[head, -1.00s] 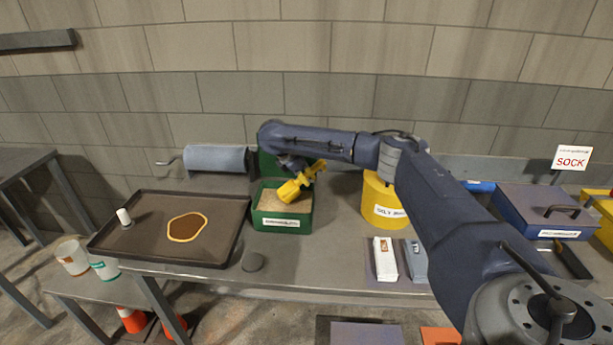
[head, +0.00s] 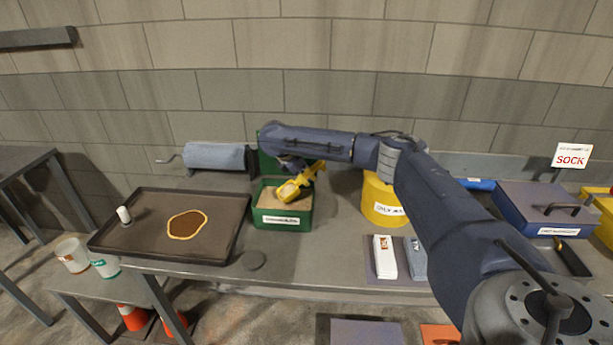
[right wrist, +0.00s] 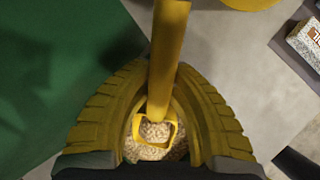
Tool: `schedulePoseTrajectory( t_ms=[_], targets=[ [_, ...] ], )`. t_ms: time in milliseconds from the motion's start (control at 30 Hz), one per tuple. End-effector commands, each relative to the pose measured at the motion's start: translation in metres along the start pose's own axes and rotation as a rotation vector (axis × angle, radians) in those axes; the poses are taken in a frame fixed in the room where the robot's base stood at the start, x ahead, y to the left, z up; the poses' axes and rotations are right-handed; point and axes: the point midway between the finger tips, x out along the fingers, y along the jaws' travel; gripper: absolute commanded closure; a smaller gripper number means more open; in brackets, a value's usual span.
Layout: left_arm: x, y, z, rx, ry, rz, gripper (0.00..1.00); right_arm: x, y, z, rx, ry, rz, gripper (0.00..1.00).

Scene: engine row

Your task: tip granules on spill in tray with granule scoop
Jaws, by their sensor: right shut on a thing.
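The tray (head: 215,205) is dark and low, at the left of the bench. The spill (head: 187,225) is a brown patch with a yellow rim, lying flat in it. The granule scoop (head: 290,190) is yellow and sits over the open green granule box (head: 283,240). My right gripper (head: 312,171) is shut on the scoop's handle (right wrist: 168,50), which runs between its yellow fingers in the right wrist view. Pale granules show in the scoop's bowl (right wrist: 155,131), with more granules (right wrist: 150,153) beside it. My left gripper is not in view.
A white cylinder (head: 124,214) stands in the tray's left corner. A grey roll (head: 214,157) lies behind. A yellow tub (head: 383,205) stands right of the box, partly behind my arm.

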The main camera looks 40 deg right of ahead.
Motion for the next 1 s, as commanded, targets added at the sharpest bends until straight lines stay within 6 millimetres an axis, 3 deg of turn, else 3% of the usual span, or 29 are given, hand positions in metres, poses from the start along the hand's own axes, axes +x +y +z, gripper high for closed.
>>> schedulePoseTrajectory(
  t_ms=[367,1000],
  targets=[
    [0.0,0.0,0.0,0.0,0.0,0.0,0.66,-0.001,0.0,0.001,0.0,0.0,0.001,1.0],
    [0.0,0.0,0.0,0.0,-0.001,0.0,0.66,-0.036,0.007,0.023,0.001,-0.001,0.001,1.0]
  ],
)
